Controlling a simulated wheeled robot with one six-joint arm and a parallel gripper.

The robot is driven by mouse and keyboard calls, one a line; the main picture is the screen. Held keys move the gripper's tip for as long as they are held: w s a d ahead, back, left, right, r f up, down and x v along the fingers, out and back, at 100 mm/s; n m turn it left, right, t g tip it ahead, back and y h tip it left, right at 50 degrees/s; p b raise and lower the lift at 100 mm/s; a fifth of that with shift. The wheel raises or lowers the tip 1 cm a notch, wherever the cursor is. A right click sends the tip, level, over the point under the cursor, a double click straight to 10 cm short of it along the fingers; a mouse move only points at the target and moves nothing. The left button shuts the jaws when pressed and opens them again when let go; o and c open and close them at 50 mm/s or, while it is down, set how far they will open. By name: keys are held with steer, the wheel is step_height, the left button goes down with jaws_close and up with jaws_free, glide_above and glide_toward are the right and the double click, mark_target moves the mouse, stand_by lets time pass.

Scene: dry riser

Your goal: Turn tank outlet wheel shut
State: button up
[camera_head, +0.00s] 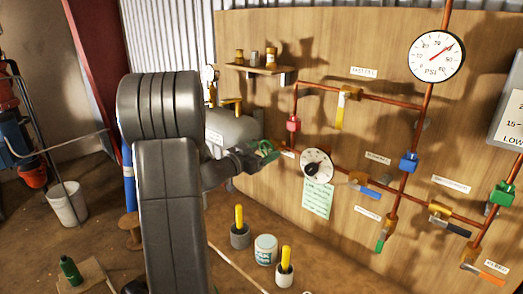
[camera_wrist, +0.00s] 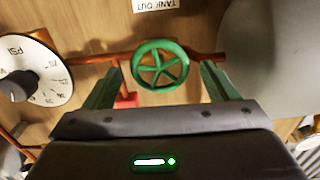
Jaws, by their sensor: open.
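The tank outlet wheel (camera_wrist: 160,65) is a green spoked handwheel on a copper pipe, under a "TANK OUT" label (camera_wrist: 153,5) in the wrist view. My gripper (camera_wrist: 158,85) is open, with one green finger on each side of the wheel in that picture. I cannot tell whether the fingers touch the wheel. In the head view my gripper (camera_head: 262,152) is at the pipe beside the grey tank (camera_head: 232,130), and its fingers and my arm hide most of the wheel.
A round dial (camera_head: 317,166) is just right of my gripper, above a green note (camera_head: 317,199). Several lever valves, including a yellow one (camera_head: 341,108), and a pressure gauge (camera_head: 436,56) are on the board. Cans (camera_head: 265,249) stand on the floor below.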

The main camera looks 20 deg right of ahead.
steer(key=shift+c, duration=0.2)
steer(key=c, duration=0.9)
steer(key=shift+m+b, duration=0.3)
steer(key=shift+b, duration=0.1)
